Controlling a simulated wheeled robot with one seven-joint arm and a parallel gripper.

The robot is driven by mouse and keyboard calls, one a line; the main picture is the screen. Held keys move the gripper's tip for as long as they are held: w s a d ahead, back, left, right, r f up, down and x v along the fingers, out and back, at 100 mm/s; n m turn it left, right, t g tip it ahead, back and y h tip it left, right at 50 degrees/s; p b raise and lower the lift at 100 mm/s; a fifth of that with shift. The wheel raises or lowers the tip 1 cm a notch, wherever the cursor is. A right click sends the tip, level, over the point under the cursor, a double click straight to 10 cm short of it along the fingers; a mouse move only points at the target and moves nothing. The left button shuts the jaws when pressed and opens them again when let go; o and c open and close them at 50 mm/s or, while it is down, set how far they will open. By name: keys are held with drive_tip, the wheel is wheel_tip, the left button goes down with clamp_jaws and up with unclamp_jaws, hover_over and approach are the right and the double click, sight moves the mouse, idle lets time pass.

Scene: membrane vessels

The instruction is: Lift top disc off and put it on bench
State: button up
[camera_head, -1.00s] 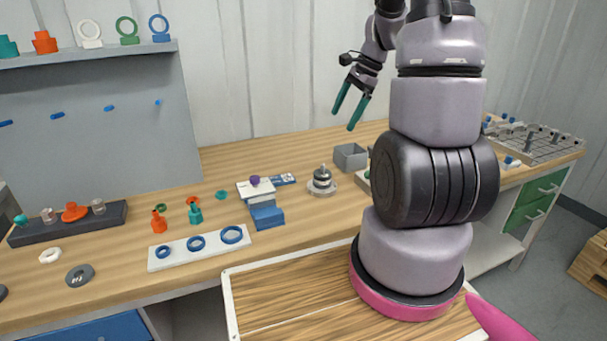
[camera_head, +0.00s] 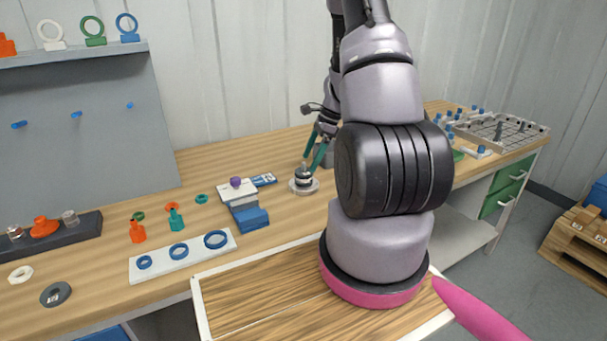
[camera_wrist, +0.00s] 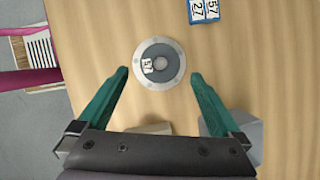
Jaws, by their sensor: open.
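The vessel (camera_head: 304,183) is a small stack of dark and silver discs on a wide, pale round flange, standing upright on the bench. In the wrist view its top disc (camera_wrist: 151,74) is dark grey, with a white label reading 57 and a small knob at the centre. My gripper (camera_head: 313,162) is just above the vessel, pointing down. How far the fingertips are above the disc is hard to tell.
A blue block labelled 57 and 27 (camera_wrist: 203,9) lies near the vessel. A grey box (camera_wrist: 233,134) stands close to one finger. White and blue blocks (camera_head: 250,216) are left of the vessel. Bare bench (camera_head: 270,205) lies around the vessel.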

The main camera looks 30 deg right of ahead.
sight(306, 168)
drive_tip(key=x, duration=0.3)
drive_tip(key=shift+a+f, duration=0.15)
drive_tip(key=shift+c, duration=0.3)
